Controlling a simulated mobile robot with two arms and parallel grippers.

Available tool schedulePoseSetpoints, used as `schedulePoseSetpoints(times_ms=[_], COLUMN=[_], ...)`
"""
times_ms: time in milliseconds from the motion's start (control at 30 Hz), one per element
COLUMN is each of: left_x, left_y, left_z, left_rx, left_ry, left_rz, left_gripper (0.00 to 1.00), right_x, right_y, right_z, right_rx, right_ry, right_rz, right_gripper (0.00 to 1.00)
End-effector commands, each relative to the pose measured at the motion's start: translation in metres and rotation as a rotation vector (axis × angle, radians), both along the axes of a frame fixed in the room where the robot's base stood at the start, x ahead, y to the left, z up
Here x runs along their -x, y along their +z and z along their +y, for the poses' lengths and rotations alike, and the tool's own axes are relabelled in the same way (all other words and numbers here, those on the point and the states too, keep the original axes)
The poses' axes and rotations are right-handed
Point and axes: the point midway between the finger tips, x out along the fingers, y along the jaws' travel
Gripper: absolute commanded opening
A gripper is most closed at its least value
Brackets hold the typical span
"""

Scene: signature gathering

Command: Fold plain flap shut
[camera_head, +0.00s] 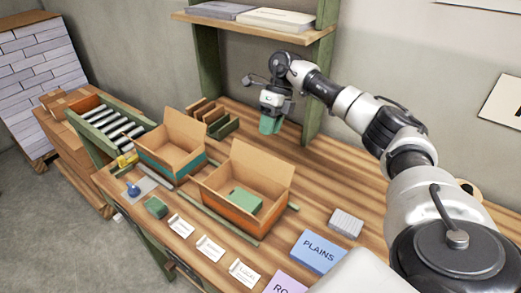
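The nearer open carton (245,190) has an orange band and its back flap (262,167) stands up. A green block (244,201) lies inside. A second open carton (172,146), with a teal band, stands to its left, its back flap (186,127) also raised. No label tells me which flap is the plain one. My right gripper (271,116) is behind the cartons, below the shelf, apart from both flaps. It appears shut on a green piece (269,126) hanging under it; its fingertips are small and partly hidden. My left gripper is not in view.
A wooden rack (214,119) stands behind the cartons. A blue PLAINS card (318,252), a grey block (346,223), several white cards (210,247) and a small green block (156,208) lie along the front. A roller conveyor (110,122) is at left. The bench right of the near carton is mostly clear.

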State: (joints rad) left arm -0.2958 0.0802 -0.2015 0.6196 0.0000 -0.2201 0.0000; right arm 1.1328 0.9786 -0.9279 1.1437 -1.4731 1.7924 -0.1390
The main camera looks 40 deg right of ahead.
Motion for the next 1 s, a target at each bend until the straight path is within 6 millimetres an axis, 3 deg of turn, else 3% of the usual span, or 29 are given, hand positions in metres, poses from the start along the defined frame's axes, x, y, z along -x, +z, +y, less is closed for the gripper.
schedulePoseSetpoints(times_ms=[167,500,933,1000], left_x=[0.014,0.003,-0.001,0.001], left_y=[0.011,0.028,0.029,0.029], left_z=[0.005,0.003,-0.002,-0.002], left_rx=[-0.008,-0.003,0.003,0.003], left_ry=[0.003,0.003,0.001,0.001], left_rz=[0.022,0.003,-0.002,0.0], left_gripper=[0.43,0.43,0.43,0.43], right_x=[0.004,0.011,0.012,0.012], right_y=[-0.026,-0.078,-0.091,-0.091], right_z=[0.013,0.037,0.042,0.042], right_rx=[-0.002,-0.006,-0.006,-0.006], right_ry=[0.002,0.0,-0.001,-0.001], right_rz=[0.004,0.002,-0.002,-0.002], right_gripper=[0.3,0.3,0.3,0.22])
